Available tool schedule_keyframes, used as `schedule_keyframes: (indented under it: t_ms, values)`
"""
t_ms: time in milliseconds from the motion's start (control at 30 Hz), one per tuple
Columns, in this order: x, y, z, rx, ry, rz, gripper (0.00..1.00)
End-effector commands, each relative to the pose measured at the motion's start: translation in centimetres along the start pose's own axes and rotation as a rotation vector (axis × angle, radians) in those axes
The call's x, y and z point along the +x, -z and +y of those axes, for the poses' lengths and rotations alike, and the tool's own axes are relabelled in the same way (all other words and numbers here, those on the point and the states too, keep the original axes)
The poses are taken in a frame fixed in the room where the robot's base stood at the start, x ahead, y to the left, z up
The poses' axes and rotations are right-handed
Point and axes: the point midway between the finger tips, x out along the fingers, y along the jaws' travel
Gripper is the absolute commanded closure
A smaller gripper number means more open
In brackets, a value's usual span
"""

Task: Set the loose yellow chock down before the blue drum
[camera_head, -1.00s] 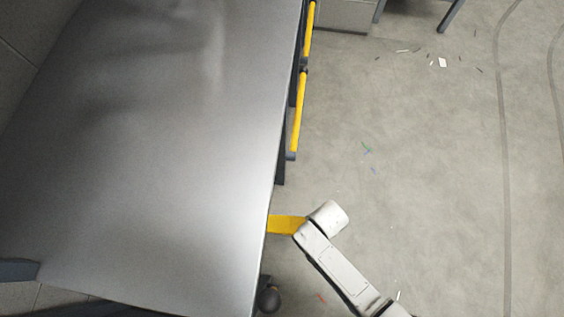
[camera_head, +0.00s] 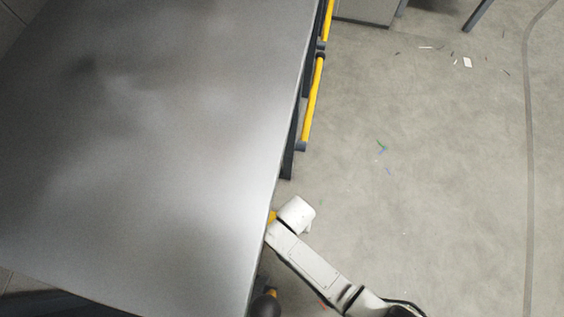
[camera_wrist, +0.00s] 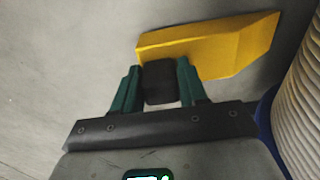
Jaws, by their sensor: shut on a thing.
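The yellow chock (camera_wrist: 215,45) is a long wedge with a slanted right end, lying across the upper middle of the wrist view. My gripper (camera_wrist: 159,68) has its green fingers closed on the dark block (camera_wrist: 159,85) on the chock's near side. A blue drum edge (camera_wrist: 266,112) with pale ribbed winding (camera_wrist: 302,100) shows at the right, close to the chock's right end. In the head view only a small yellow piece of the chock (camera_head: 271,217) shows at the table edge. The table hides the rest and the drum. I cannot tell whether the chock touches the floor.
A large grey metal table (camera_head: 150,150) fills the left of the head view. Yellow bars (camera_head: 313,100) run along its right side. A dark rounded thing (camera_head: 265,303) is below its edge. The floor (camera_head: 440,180) at right is open, with small scraps.

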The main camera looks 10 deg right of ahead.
Motion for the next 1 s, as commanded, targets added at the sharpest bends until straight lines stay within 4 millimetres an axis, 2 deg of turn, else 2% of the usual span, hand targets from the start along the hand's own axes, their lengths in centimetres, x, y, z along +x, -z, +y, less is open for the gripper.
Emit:
schedule_keyframes:
  t_ms: [267,367,767,800,1000]
  values:
    - [0.3,0.1,-4.1,-0.005,0.004,0.004,1.00]
    - [1.3,0.0,-3.8,-0.001,0.001,0.001,1.00]
    - [1.4,0.0,-3.8,-0.001,0.001,0.001,1.00]
    - [1.4,0.0,-3.7,-0.001,0.000,0.000,0.56]
    - [1.4,0.0,-3.7,-0.001,0.000,0.000,0.37]
